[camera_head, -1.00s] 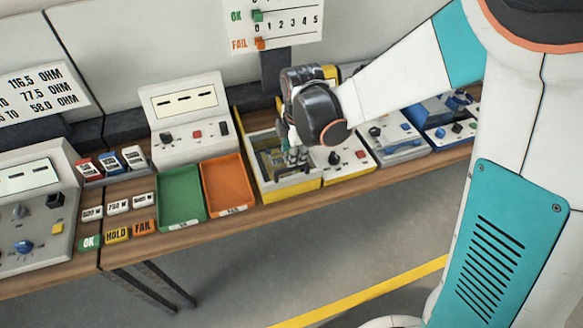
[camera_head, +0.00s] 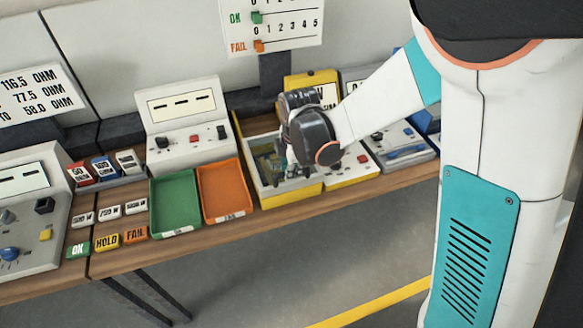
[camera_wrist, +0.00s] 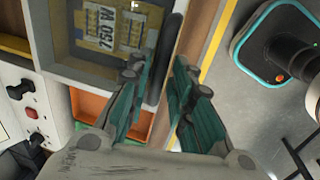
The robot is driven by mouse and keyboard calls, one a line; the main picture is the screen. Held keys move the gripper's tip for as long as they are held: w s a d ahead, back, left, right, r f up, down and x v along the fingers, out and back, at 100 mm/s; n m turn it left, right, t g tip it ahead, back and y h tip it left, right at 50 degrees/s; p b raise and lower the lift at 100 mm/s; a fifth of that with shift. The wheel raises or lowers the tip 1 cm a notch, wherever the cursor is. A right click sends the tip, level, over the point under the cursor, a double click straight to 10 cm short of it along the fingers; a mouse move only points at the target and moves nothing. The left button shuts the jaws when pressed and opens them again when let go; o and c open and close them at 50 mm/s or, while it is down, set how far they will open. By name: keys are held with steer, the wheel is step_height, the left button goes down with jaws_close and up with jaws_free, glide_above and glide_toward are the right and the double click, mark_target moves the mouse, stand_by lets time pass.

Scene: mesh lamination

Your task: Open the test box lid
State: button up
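The test box (camera_head: 300,190) is a pale box with a yellow front on the bench, right of the orange tray. In the wrist view its pale frame (camera_wrist: 100,78) surrounds a dark, glassy-looking area with a yellow labelled piece (camera_wrist: 115,25) beneath. A dark bar (camera_wrist: 171,45) runs along the box's front side. My gripper (camera_head: 288,168) is over the box, pointing down, and its wrist hides part of it. In the wrist view my gripper's teal fingers (camera_wrist: 162,68) stand apart, near the end of the dark bar. I cannot tell whether they touch it.
The green tray (camera_head: 176,228) and orange tray (camera_head: 225,216) lie left of the box. A white console (camera_head: 185,150) stands behind them. A panel with a red button (camera_head: 362,158) is close on the right. The bench's front edge borders open floor (camera_head: 290,275).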

jaws_close()
steer(key=w+a, duration=0.2)
steer(key=w, duration=0.5)
steer(key=w+a, duration=0.2)
steer(key=w, duration=0.5)
steer(key=w+a+b, duration=0.1)
steer(key=w+a, duration=0.1)
steer(key=w, duration=0.5)
steer(key=o, duration=0.6)
jaws_free()
step_height(320, 180, up, 12)
steer(key=s, duration=0.2)
steer(key=shift+d, duration=0.3)
steer(key=shift+s+f, duration=0.1)
